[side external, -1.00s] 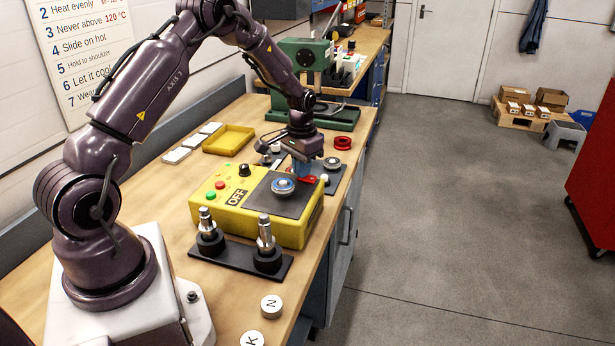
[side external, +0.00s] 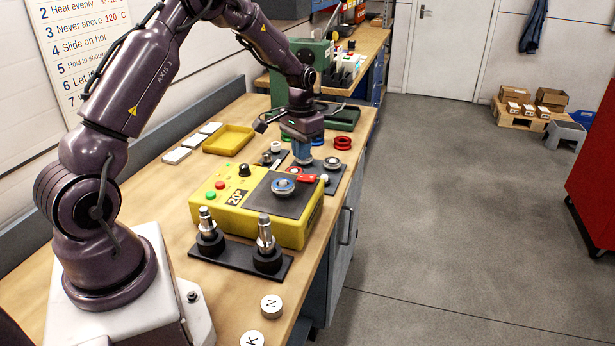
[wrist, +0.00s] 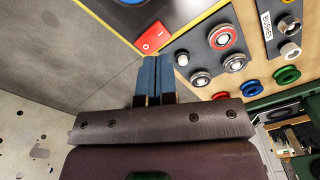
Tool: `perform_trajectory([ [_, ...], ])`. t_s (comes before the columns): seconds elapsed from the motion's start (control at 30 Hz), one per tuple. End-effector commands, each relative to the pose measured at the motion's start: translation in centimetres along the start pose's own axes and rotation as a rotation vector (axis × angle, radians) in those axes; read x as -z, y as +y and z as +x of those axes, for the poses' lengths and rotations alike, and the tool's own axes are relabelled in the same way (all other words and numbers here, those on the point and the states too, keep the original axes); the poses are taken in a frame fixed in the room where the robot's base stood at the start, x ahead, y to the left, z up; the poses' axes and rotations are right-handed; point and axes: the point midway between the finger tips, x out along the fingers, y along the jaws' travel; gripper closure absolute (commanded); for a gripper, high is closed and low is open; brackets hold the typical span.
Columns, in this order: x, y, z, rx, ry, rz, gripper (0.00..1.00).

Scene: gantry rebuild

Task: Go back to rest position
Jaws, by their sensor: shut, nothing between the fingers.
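My gripper (side external: 303,160) has its blue fingers pressed together with nothing between them. It hangs just beyond the yellow heater box (side external: 292,231), above the dark plate behind it. In the wrist view my gripper (wrist: 152,60) points at the bench, its fingertips appearing just below the red rocker switch (wrist: 153,38). The switch also shows in the side view (side external: 307,178), at the back right of the heater. The heater's display (side external: 236,198) reads 20°. A blue ring part (side external: 284,187) lies on its dark top plate.
A dark plate with two upright posts (side external: 265,232) stands in front of the heater. A yellow tray (side external: 229,139) lies behind it at the left. Red ring (side external: 342,143) and green ring (wrist: 287,74) lie on the bench. Round caps (side external: 271,307) lie near the front edge.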

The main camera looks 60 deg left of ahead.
Motion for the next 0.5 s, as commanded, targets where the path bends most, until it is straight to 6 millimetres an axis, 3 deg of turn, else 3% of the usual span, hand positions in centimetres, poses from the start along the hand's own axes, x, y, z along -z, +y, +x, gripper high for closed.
perform_trajectory([
  [0.2,0.0,0.0,-1.6,0.0,0.001,0.0,1.0],
  [0.5,0.0,0.0,-1.8,0.0,0.0,0.0,1.0],
])
